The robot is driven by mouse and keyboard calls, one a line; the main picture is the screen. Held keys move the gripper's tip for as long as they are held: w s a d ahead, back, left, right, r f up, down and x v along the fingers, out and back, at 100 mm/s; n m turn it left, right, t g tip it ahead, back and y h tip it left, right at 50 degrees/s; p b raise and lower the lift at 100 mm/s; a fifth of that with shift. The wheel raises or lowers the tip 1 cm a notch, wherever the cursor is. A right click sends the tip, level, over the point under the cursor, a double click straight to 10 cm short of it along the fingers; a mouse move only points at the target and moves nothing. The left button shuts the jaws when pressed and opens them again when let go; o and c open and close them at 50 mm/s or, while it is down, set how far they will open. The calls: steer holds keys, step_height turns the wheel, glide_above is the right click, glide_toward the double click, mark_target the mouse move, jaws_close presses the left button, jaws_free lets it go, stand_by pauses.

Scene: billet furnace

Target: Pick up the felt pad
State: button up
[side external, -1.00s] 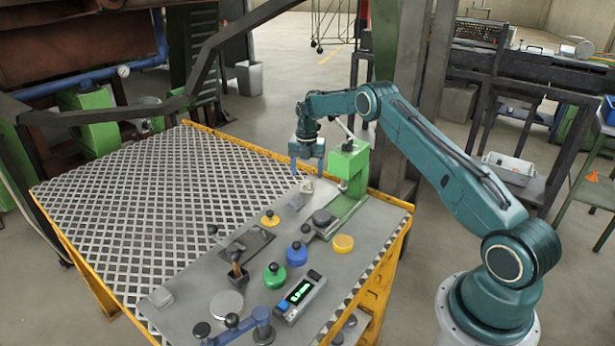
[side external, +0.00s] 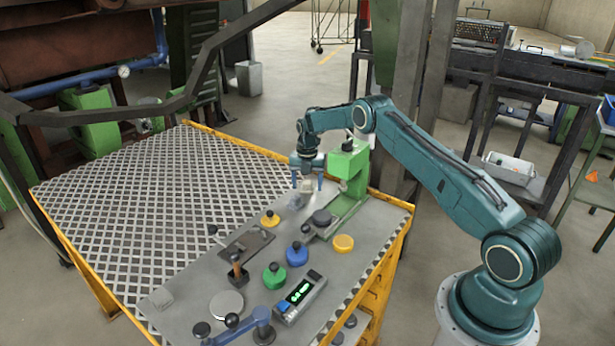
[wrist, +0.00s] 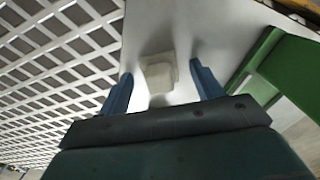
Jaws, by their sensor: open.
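A pale, squarish pad (wrist: 158,73), which looks like the felt pad, lies on the grey plate in the wrist view. It also shows small in the side view (side external: 308,187), partly hidden at my gripper. My gripper (side external: 307,182) is open, its two blue fingers pointing down. In the wrist view the fingers stand on either side of the pad with gaps, and nothing is held. I cannot tell how far above the plate the fingertips are.
A green press-like stand (side external: 349,180) rises close to the right of my gripper. A small grey block (side external: 295,202) lies just in front. Several knobbed gauges, including a blue one (side external: 297,254), and a digital readout (side external: 300,297) stand nearer. The grating (side external: 150,200) at left is clear.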

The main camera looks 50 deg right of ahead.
mark_target(307, 182)
steer(key=c, duration=1.1)
steer(key=shift+o, duration=0.2)
steer(key=shift+r, duration=0.15)
step_height(307, 182, up, 20)
steer(key=o, duration=0.4)
steer(key=c, duration=0.3)
